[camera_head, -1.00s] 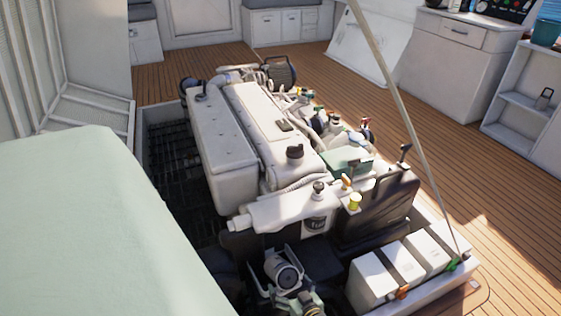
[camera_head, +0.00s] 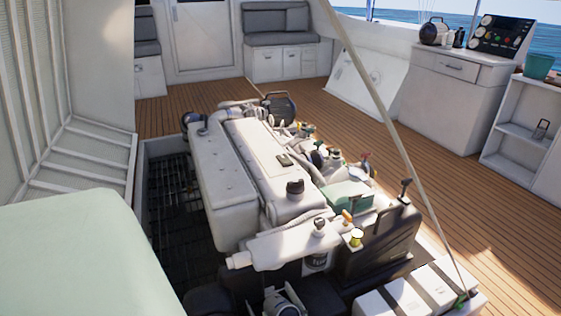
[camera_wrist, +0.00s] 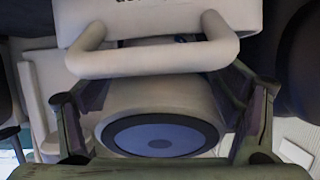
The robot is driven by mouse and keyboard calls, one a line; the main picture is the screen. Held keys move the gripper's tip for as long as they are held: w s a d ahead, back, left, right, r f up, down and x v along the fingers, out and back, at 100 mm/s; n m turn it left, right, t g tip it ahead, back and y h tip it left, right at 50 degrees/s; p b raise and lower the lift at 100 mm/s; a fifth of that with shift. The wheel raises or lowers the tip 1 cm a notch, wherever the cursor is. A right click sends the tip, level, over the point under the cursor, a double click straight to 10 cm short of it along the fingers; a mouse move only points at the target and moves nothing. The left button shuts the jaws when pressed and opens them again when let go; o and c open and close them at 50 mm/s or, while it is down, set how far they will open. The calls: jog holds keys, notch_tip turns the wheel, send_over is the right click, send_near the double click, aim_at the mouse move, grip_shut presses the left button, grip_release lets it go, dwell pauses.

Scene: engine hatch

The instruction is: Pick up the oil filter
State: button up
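In the wrist view, a pale round body with a dark blue ringed end (camera_wrist: 160,135) sits between the fingers of my gripper (camera_wrist: 163,92); it looks like the oil filter. The fingers are spread wide, one on each side, and I cannot tell whether they touch it.
A white looped tube (camera_wrist: 150,58) crosses just above the round body. The white engine (camera_head: 250,165) fills the hatch, with a dark grating (camera_head: 172,200) on its left. White batteries (camera_head: 400,295) stand at lower right. A slanted pole (camera_head: 390,120) crosses the view. The wooden deck (camera_head: 440,165) is clear.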

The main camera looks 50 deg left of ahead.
jog(key=shift+r, duration=0.1)
jog(key=c, duration=1.7)
